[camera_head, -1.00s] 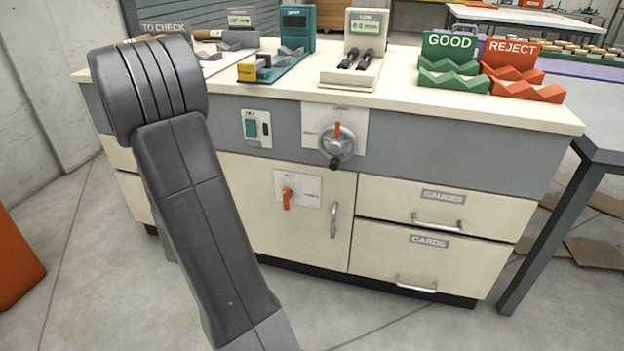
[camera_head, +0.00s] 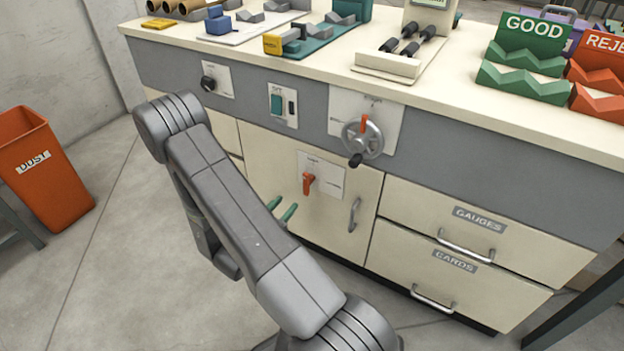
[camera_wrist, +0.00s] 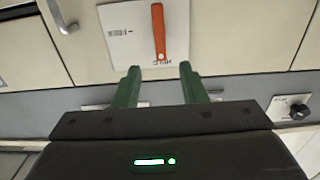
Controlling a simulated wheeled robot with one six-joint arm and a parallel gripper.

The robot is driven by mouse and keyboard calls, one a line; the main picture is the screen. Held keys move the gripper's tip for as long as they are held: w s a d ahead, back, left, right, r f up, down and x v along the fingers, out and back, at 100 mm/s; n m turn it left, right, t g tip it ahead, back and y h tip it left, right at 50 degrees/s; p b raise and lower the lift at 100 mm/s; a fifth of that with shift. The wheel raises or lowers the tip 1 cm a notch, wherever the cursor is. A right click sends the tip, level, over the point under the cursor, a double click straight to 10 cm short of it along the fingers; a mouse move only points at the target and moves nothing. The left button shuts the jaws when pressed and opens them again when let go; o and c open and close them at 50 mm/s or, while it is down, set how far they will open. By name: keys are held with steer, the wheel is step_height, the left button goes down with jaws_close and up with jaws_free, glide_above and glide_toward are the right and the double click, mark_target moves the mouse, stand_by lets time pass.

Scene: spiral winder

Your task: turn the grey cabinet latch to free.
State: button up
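The grey cabinet latch shows as an orange handle (camera_head: 308,184) on a white plate (camera_head: 330,178) on the cream cabinet door. In the head view the handle hangs down. In the wrist view, which is turned upside down, the orange handle (camera_wrist: 158,30) stands near the top middle of its white plate (camera_wrist: 120,30); the small lettering is unclear. My gripper (camera_wrist: 158,82) is open and empty, its two green fingers apart and pointing toward the plate. In the head view my gripper (camera_head: 282,208) shows just left of and below the latch, partly hidden behind my arm.
A metal door handle (camera_head: 353,214) is right of the latch. A crank wheel (camera_head: 362,138) and a teal switch (camera_head: 277,103) sit above on the grey panel. Drawers (camera_head: 460,240) are at right. An orange dust bin (camera_head: 45,170) stands left; the floor between is open.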

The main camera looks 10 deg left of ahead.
mark_target(305, 183)
steer(key=b+x, duration=0.2)
steer(key=x, duration=1)
steer(key=shift+w+d, duration=0.1)
steer(key=shift+w, duration=0.05)
jaws_close()
